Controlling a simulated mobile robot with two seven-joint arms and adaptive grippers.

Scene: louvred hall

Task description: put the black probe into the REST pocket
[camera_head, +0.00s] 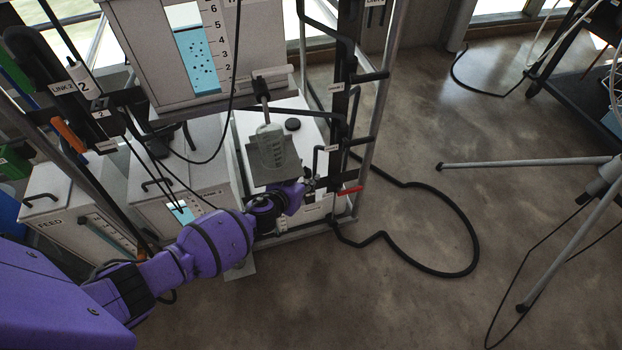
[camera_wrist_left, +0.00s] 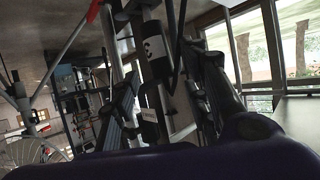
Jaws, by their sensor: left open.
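My left arm comes in from the lower left, and its left gripper (camera_head: 310,184) is at the front right post of the rack. In the left wrist view the gripper's dark fingers (camera_wrist_left: 170,112) stand apart. A black upright cylinder with a white numbered label (camera_wrist_left: 154,46) shows between them; it may be the black probe, but I cannot tell for sure. I see no contact on it. In the head view the hand's tips are small and dark against the post. I cannot read a REST label, so I cannot pick out that pocket. My right gripper is not in view.
A metal rack (camera_head: 372,110) holds a tank with a blue level scale (camera_head: 205,62) and a grey cup (camera_head: 272,148). A red handle (camera_head: 350,190) sticks out beside the gripper. A black hose (camera_head: 470,225) loops over the floor. A tripod (camera_head: 530,165) stands right.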

